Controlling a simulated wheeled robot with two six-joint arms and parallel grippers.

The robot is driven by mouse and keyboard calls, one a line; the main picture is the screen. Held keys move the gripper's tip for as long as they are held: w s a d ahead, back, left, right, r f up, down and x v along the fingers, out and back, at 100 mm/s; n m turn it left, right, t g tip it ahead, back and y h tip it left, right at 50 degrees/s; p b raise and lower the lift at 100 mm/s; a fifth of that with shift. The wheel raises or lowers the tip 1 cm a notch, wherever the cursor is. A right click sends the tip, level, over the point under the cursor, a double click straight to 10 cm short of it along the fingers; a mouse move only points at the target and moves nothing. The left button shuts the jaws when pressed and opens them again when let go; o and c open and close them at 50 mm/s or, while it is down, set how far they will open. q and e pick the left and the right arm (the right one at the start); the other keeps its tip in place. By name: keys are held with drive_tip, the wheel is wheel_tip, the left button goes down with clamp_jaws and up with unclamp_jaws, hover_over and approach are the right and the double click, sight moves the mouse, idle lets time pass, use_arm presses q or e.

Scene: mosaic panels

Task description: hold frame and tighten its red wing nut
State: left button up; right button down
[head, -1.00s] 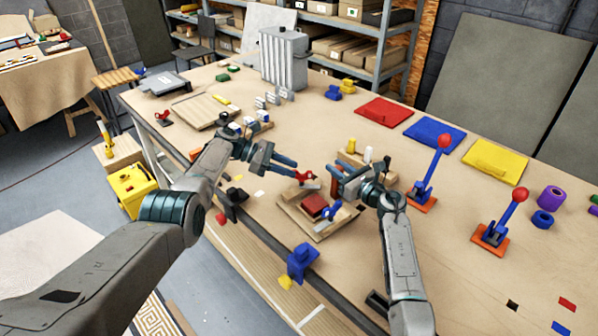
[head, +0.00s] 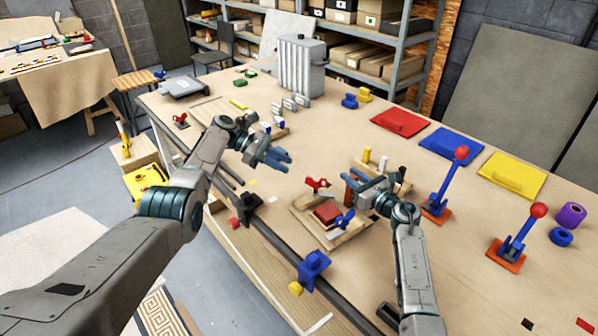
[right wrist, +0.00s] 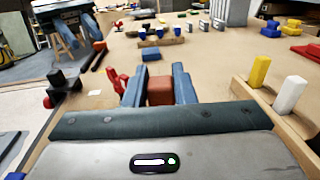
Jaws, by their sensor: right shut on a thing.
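The wooden frame (head: 301,212) lies on the bench with a dark red panel (head: 327,213) inside it. A red wing nut (head: 317,184) sits at its back left corner and a blue wing nut (head: 345,219) at its right side. My left gripper (head: 286,161) is open and empty, above the bench, behind and left of the red wing nut, apart from it. My right gripper (head: 352,189) is shut on a red-brown block (right wrist: 160,91) at the frame's right back side. Whether the block is joined to the frame is hidden. The red wing nut also shows in the right wrist view (right wrist: 113,80).
A wooden rack with a yellow peg (right wrist: 259,72) and a white peg (right wrist: 290,95) stands right of my right gripper. Two red-knobbed levers (head: 449,181) (head: 521,231) stand further right. A blue clamp (head: 313,268) is at the front edge. Bench left of the frame is mostly clear.

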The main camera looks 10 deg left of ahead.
sight(316, 179)
use_arm(q)
drive_tip(key=d+f+y, duration=0.1)
drive_tip(key=d, duration=0.2)
drive_tip(key=d+f+y, duration=0.1)
drive_tip(key=d+f, duration=0.1)
drive_tip(key=d, duration=0.2)
drive_tip(key=d+f+y, duration=0.1)
drive_tip(key=d+f, duration=0.1)
drive_tip(key=d, duration=0.1)
drive_tip(key=shift+d+y, duration=0.2)
drive_tip(key=shift+y, duration=0.1)
clamp_jaws()
